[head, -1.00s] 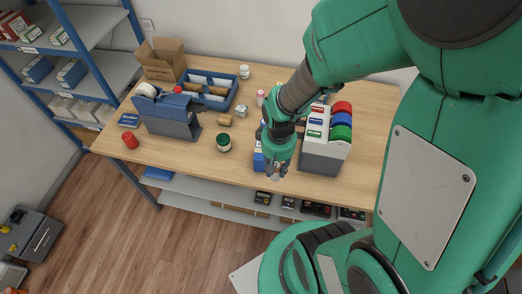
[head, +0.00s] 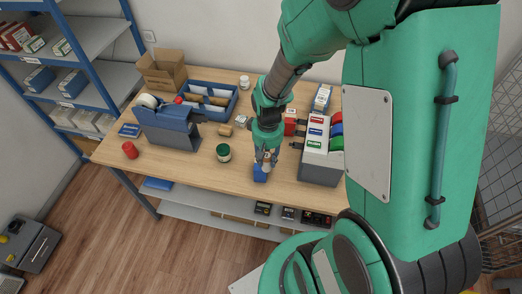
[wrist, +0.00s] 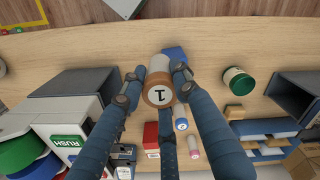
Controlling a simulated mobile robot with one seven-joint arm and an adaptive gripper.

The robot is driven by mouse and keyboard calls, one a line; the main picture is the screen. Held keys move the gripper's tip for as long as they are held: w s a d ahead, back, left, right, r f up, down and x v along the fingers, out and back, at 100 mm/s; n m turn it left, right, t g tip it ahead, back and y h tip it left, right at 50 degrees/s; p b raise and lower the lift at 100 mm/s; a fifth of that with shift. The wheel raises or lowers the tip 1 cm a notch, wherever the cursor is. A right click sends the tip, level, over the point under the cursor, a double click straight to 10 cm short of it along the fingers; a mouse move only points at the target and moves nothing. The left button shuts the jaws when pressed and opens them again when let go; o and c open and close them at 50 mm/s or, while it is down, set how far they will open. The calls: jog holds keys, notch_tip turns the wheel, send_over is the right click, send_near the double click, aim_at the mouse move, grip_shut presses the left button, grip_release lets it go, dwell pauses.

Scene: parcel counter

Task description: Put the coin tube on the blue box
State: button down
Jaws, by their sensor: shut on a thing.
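The coin tube (wrist: 159,88), a pale cylinder with a copper-brown band and a "1" on its end, is between the fingers of my gripper (wrist: 157,80). My gripper (head: 266,160) is shut on it. The blue box (head: 260,175) lies near the front edge of the counter, just under and beside the fingertips in the head view. In the wrist view the blue box (wrist: 175,54) shows just beyond the tube, partly hidden by a finger. I cannot tell whether the tube touches the box.
A green-lidded jar (head: 223,153) stands left of the box. A grey dispenser with coloured rolls (head: 320,163) stands to the right. A red box (head: 290,122) and small capped rolls (wrist: 181,124) are behind my gripper. A tape dispenser (head: 168,125) and blue tray (head: 214,92) are further left.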

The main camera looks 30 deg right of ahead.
jog(key=w+d, duration=0.1)
jog(key=w, duration=0.5)
jog(key=shift+w+d+f, duration=0.3)
jog(key=shift+w+d, duration=0.05)
jog(key=shift+f, duration=1.75)
jog(key=shift+f, duration=0.2)
jog(key=c, duration=1.3)
grip_release()
jog(key=shift+r, duration=0.1)
notch_tip(320, 180, up, 12)
jog(key=shift+r, duration=0.15)
